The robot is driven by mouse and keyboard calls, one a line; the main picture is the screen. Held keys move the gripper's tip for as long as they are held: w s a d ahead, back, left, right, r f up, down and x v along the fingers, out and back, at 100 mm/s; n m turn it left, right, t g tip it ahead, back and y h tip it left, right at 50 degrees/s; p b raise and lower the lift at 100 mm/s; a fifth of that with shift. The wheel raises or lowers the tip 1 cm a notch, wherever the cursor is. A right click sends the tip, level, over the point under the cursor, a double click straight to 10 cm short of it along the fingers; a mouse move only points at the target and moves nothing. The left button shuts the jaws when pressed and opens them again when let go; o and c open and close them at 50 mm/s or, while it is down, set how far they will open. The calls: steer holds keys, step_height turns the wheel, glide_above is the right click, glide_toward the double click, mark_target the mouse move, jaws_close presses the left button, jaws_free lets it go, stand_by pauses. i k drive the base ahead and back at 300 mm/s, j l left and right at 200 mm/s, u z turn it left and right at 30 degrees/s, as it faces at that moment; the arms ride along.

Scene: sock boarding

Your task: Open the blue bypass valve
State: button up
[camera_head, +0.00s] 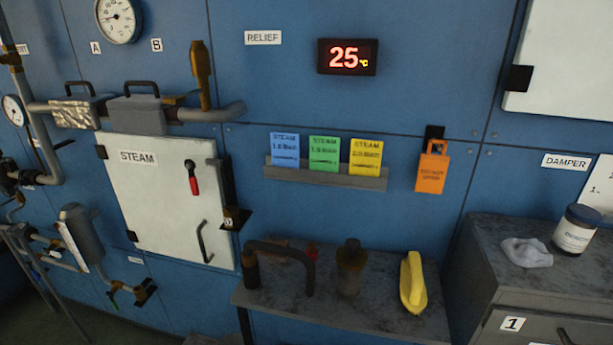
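Steam pipework (50,178) runs down the left edge of the head view, with fittings, a grey cylindrical pot (82,235) and thin lower pipes. A small bluish part (36,274) shows low on the left pipework; it is too small to tell whether it is the blue bypass valve's handle or how it is turned. A small green handle (115,289) sits by a brass fitting at the lower left. A red lever (192,178) is on the white STEAM door (165,200). My gripper is not in view.
A dark side table (390,318) holds a bent dark pipe (283,252), a brownish fitting (350,268) and a yellow object (412,282). A grey cabinet (540,280) with a jar (576,230) stands at right. Floor shows at lower left.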

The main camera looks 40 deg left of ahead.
mark_target(33, 272)
steer(key=j+u, duration=0.2)
steer(key=u, duration=0.25)
steer(key=j+u, duration=0.25)
steer(key=u, duration=0.2)
steer(key=j+u, duration=0.25)
steer(key=u, duration=0.2)
steer(key=j+u, duration=0.2)
steer(key=u, duration=0.2)
steer(key=i+j+u, duration=0.35)
steer(key=i+j, duration=0.25)
steer(key=j, duration=0.35)
steer(key=i+j+u, duration=0.35)
steer(key=i+j, duration=0.7)
steer(key=k+j, duration=0.05)
steer(key=j, duration=0.05)
